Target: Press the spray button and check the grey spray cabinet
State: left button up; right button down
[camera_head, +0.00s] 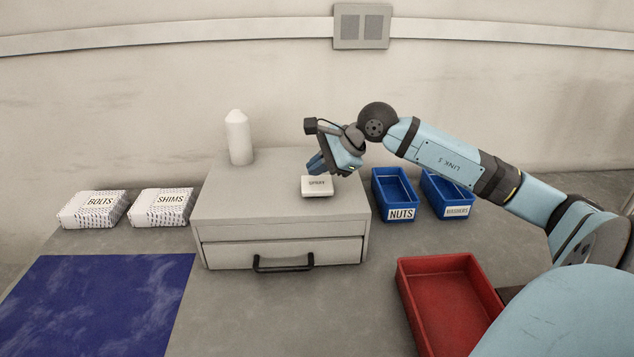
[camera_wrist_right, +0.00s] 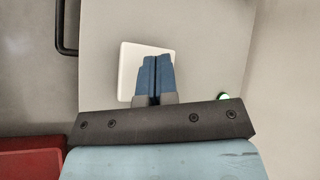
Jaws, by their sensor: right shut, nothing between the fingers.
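The grey spray cabinet (camera_head: 283,222) stands on the bench, its front drawer (camera_head: 335,252) closed, with a black handle (camera_head: 284,265). The white spray button (camera_head: 317,190), labelled SPRAY, sits on top of the cabinet. My right gripper (camera_head: 317,166) is above the button with its blue fingers shut and empty. In the right wrist view the shut fingers (camera_wrist_right: 156,62) overlap the white button (camera_wrist_right: 131,72). I cannot tell whether they touch it. A small green light (camera_wrist_right: 223,96) shows on the cabinet there. My left gripper is not in view.
A white bottle (camera_head: 238,138) stands at the cabinet's back left. Boxes of bolts (camera_head: 92,210) and shims (camera_head: 162,208) lie to the left, behind a blue mat (camera_head: 110,300). Blue bins (camera_head: 401,214) (camera_head: 457,211) and a red tray (camera_head: 409,295) are to the right.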

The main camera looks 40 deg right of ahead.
aim_at(318, 184)
notch_tip(318, 184, up, 4)
jog(key=shift+r+p, duration=0.15)
jog(key=shift+p, duration=0.55)
jog(key=shift+r, duration=0.2)
